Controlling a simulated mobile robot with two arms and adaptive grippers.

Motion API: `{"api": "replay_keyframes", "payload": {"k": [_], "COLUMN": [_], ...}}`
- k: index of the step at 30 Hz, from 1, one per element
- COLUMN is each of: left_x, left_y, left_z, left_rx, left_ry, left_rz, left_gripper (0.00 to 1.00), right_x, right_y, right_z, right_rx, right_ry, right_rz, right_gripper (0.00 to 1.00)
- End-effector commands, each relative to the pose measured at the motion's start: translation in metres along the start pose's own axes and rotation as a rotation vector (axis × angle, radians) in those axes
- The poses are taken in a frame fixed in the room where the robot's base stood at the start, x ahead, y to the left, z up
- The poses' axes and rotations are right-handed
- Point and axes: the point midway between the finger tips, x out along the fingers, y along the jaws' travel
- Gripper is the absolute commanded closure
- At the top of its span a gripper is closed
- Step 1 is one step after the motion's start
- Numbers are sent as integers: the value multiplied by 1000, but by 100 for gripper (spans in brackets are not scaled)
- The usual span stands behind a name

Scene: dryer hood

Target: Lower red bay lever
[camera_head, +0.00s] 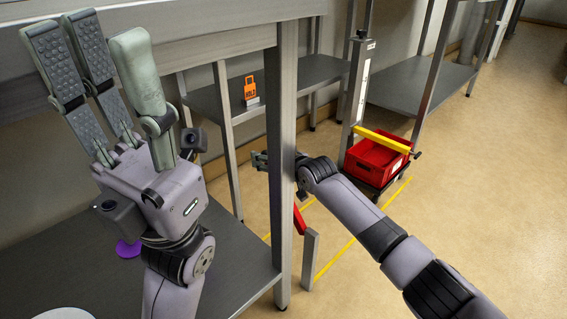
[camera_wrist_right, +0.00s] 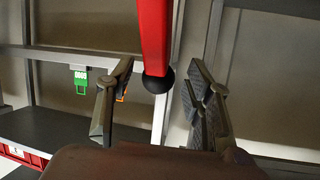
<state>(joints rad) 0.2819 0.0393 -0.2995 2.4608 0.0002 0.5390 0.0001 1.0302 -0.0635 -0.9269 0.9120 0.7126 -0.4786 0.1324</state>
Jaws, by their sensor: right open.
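A red lever (camera_head: 299,218) shows in the head view beside a short grey post, partly hidden by the table leg. In the right wrist view a red bar (camera_wrist_right: 153,35) comes down from the top and ends in a black ball (camera_wrist_right: 158,80). My right gripper (camera_wrist_right: 160,68) is open, with its fingers on either side of the ball; I cannot tell whether they touch it. In the head view my right gripper (camera_head: 259,160) is partly hidden behind the leg. My left gripper (camera_head: 92,38) is open and empty, raised at the upper left.
A grey table leg (camera_head: 285,150) stands close to my right wrist. A red crate (camera_head: 375,160) under a yellow bar (camera_head: 382,139) stands beyond. An orange tag (camera_head: 250,90) stands on a shelf; a green tag (camera_wrist_right: 80,80) hangs in the wrist view. Floor at right is clear.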

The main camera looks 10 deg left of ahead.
Motion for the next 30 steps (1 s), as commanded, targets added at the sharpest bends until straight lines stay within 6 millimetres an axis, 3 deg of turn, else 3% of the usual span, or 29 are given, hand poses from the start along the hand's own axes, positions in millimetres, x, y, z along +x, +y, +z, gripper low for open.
{"api": "replay_keyframes", "payload": {"k": [18, 24, 30], "left_x": [0, 0, 0], "left_y": [0, 0, 0], "left_z": [0, 0, 0], "left_rx": [0, 0, 0], "left_ry": [0, 0, -1], "left_rz": [1, 1, 1], "left_gripper": [60, 60, 60], "right_x": [-82, -100, -104], "right_y": [1, 0, 0], "right_z": [1, 1, 1], "right_rx": [0, 0, 0], "right_ry": [2, 0, 0], "right_rz": [4, 3, 3], "right_gripper": [53, 53, 53]}}
